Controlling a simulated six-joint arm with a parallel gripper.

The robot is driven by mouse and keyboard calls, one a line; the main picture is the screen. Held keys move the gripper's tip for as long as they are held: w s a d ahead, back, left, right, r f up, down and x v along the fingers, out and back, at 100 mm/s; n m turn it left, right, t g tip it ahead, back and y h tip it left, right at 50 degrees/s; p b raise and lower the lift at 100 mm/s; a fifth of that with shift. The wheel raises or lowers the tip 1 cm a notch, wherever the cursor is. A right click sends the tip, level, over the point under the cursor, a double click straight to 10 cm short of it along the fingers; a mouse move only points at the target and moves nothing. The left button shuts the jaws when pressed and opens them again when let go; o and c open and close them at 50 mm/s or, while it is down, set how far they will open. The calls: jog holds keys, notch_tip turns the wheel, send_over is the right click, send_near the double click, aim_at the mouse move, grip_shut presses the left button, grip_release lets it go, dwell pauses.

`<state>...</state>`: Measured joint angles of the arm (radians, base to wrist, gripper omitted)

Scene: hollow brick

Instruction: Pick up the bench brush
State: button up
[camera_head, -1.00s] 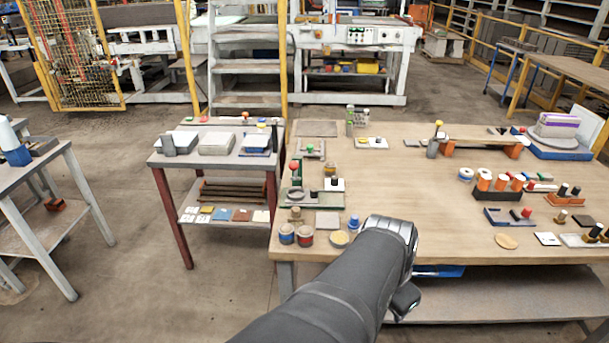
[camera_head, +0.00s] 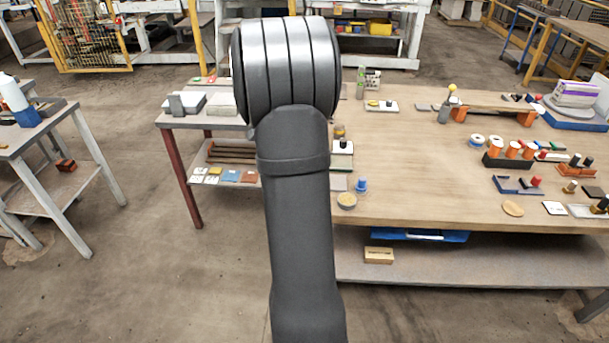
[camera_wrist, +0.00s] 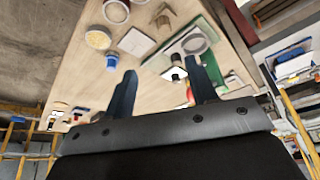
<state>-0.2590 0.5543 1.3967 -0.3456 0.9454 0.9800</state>
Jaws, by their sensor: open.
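I cannot pick out the bench brush with certainty in either view. My gripper (camera_wrist: 161,65) shows in the wrist view with its two dark fingers apart and nothing held between them. It points over the wooden table (camera_wrist: 75,75), near a flat pale pad (camera_wrist: 136,42) and a block with a dark knob (camera_wrist: 177,72). In the head view my raised arm hides the gripper and the left end of the table (camera_head: 420,190).
A round tub with tan contents (camera_head: 347,201) and a blue peg (camera_head: 361,186) stand near the table's front edge. Spools in a dark rack (camera_head: 508,160) are at the right. A small wooden block (camera_head: 379,255) lies on the lower shelf. The table's middle is fairly clear.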

jog(key=shift+a+x, duration=0.15)
jog(key=shift+x, duration=2.8)
jog(key=shift+a+x, duration=0.2)
jog(key=shift+x, duration=2.7)
jog(key=shift+a+x, duration=0.15)
jog(key=shift+x, duration=2.8)
jog(key=shift+w, duration=0.1)
jog(key=c, duration=1.1)
jog(key=shift+r, duration=0.6)
notch_tip(320, 180, up, 3)
jog(key=shift+f, duration=0.15)
jog(key=s+d+r, duration=0.1)
jog(key=d+r, duration=0.1)
jog(key=d, duration=0.1)
jog(key=s+d+r, duration=0.2)
jog(key=d, duration=0.2)
jog(key=s+d+r, duration=0.2)
jog(key=d+r, duration=0.1)
jog(key=shift+d, duration=0.3)
